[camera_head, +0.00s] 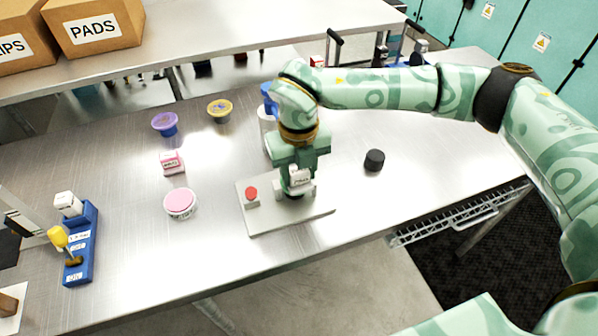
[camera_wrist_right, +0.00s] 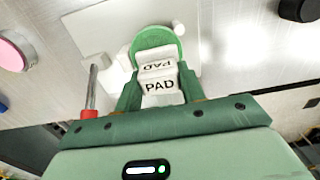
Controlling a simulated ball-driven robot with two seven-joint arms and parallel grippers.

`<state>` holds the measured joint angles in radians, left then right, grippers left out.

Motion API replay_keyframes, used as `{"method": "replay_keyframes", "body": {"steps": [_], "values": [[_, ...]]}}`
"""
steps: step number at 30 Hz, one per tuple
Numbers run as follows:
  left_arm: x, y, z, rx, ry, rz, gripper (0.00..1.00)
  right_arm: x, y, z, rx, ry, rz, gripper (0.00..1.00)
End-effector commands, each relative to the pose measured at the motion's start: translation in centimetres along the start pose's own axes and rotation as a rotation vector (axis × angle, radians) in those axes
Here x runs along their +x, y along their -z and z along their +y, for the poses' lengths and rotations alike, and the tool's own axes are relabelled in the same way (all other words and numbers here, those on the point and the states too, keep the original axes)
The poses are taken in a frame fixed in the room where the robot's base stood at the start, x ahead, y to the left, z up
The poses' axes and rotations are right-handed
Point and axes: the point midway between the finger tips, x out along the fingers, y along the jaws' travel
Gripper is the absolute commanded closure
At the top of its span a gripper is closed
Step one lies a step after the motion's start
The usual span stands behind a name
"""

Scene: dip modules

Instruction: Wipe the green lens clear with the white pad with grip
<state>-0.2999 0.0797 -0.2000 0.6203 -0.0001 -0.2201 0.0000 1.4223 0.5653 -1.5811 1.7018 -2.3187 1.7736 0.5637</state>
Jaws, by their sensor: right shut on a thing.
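My right gripper (camera_head: 297,190) is shut on the white pad with grip (camera_head: 300,177), low over a pale flat plate (camera_head: 285,218). In the right wrist view the pad (camera_wrist_right: 160,86) sits between the fingers, with the word PAD on its faces. The green lens (camera_wrist_right: 152,37) shows there as a green round piece just beyond the pad, which covers its near part. I cannot tell whether the pad touches the lens. In the head view my gripper and the pad hide the lens. My left gripper is not in view.
A red-topped post (camera_head: 251,194) stands on the plate, left of the gripper. A black cylinder (camera_head: 374,160) is to the right. A pink round tub (camera_head: 180,204), a pink box (camera_head: 172,163), a purple tub (camera_head: 165,124) and a yellow tub (camera_head: 220,110) stand left. A blue switch stand (camera_head: 82,250) is far left.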

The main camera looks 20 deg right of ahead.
Motion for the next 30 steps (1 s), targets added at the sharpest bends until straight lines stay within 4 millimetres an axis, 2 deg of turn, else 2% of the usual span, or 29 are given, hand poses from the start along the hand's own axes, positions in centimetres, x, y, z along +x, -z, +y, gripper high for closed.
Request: {"method": "replay_keyframes", "body": {"steps": [19, 30], "values": [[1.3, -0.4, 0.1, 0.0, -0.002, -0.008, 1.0, 0.4, -3.3, -0.1, 0.002, 0.001, -0.004, 0.79], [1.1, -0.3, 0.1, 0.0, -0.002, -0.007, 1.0, 0.1, -3.4, -0.1, 0.001, 0.002, -0.004, 0.79]]}}
